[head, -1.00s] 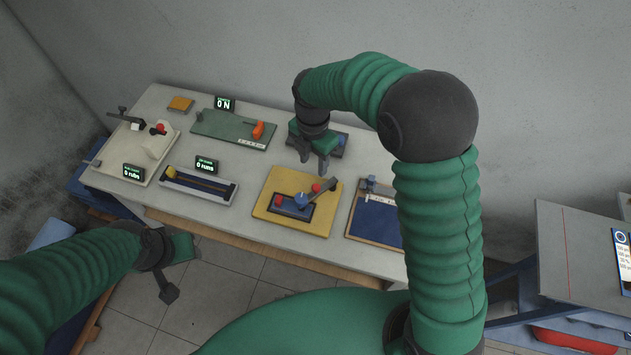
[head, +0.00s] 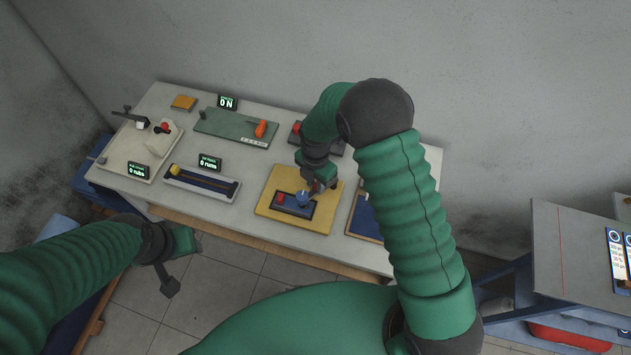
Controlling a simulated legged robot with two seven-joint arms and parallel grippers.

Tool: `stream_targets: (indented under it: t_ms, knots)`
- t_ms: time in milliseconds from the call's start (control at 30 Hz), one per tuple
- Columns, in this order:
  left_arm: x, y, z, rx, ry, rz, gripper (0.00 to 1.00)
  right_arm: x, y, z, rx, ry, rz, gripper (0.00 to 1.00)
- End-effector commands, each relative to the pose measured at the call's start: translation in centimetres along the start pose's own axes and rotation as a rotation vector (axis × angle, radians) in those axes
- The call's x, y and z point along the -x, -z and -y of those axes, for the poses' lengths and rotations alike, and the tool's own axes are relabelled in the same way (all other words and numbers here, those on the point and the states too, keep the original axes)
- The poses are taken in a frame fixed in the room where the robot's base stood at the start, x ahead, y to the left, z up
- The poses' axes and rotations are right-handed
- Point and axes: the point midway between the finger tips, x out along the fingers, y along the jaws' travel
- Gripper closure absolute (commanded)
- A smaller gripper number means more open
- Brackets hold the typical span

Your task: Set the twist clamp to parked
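On the yellow board (head: 266,211) sits a dark base with a red block (head: 280,197) and a round blue knob (head: 303,198). It looks like the twist clamp, though no label on it can be read. Its lever is mostly hidden by my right gripper (head: 318,185), which is low over the right side of the board at the lever. Whether its fingers are apart or closed on the lever is too small and covered to tell. My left gripper (head: 176,264) hangs in front of the table, away from the board; its finger opening is unclear.
A side table (head: 585,255) is at the right.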

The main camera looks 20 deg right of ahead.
Motion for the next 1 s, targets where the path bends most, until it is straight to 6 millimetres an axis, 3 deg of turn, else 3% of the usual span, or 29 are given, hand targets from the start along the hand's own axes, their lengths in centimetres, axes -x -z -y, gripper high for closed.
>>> stream_targets:
  t_ms: [33,167,1000]
  knots:
    - [0.0,0.0,0.0,0.0,0.0,0.0,0.58,0.01,-0.01,-0.03,-0.001,-0.001,0.0,0.83]
    - [0.0,0.0,-0.01,0.0,0.0,0.0,0.58,0.0,-0.08,-0.01,-0.001,-0.001,-0.001,1.0]
    - [0.0,0.0,-0.01,0.0,0.0,0.0,0.58,0.01,-0.51,0.14,-0.004,-0.001,0.004,1.0]
